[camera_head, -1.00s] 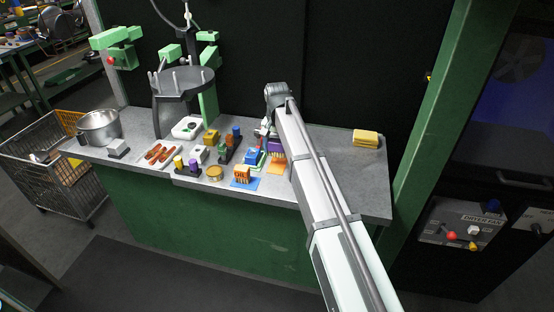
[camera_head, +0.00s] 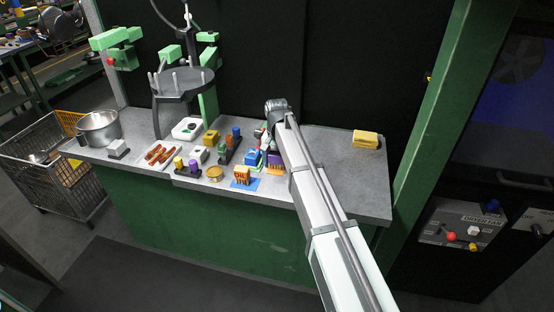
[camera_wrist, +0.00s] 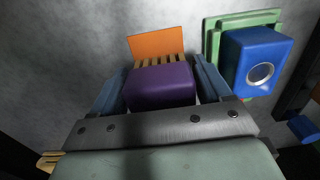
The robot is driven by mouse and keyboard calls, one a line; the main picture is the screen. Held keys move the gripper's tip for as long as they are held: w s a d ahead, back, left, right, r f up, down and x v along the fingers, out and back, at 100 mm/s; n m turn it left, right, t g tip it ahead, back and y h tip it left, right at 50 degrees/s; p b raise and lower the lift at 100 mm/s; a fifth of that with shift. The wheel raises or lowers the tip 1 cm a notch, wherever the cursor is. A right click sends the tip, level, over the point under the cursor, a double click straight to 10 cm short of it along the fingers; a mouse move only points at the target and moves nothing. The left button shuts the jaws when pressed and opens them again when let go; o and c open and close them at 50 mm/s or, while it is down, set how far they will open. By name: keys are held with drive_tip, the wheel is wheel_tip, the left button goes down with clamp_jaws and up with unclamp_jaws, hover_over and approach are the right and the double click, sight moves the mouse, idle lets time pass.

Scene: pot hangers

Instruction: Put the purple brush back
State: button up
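The purple brush (camera_wrist: 160,87) has a purple block body and tan bristles. In the wrist view it sits between the two bluish fingers of my gripper (camera_wrist: 164,75), with a narrow gap at the right finger. My gripper appears open around it. An orange pad (camera_wrist: 155,44) shows just beyond the bristles; I cannot tell whether the brush rests on it. In the head view the purple brush (camera_head: 274,160) is partly hidden by my arm, close to the worktop.
A blue block on a green base (camera_wrist: 258,62) stands close to the right finger in the wrist view. An orange brush (camera_head: 242,175) on a blue pad and several small items crowd the worktop (camera_head: 355,190) to the left. Yellow sponges (camera_head: 366,139) lie at the right; the worktop between is clear.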

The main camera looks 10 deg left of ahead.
sight(276, 154)
drive_tip(key=shift+r, duration=0.15)
wheel_tip(276, 154, up, 12)
drive_tip(key=shift+r, duration=0.1)
idle(0.6)
drive_tip(key=shift+s, duration=0.1)
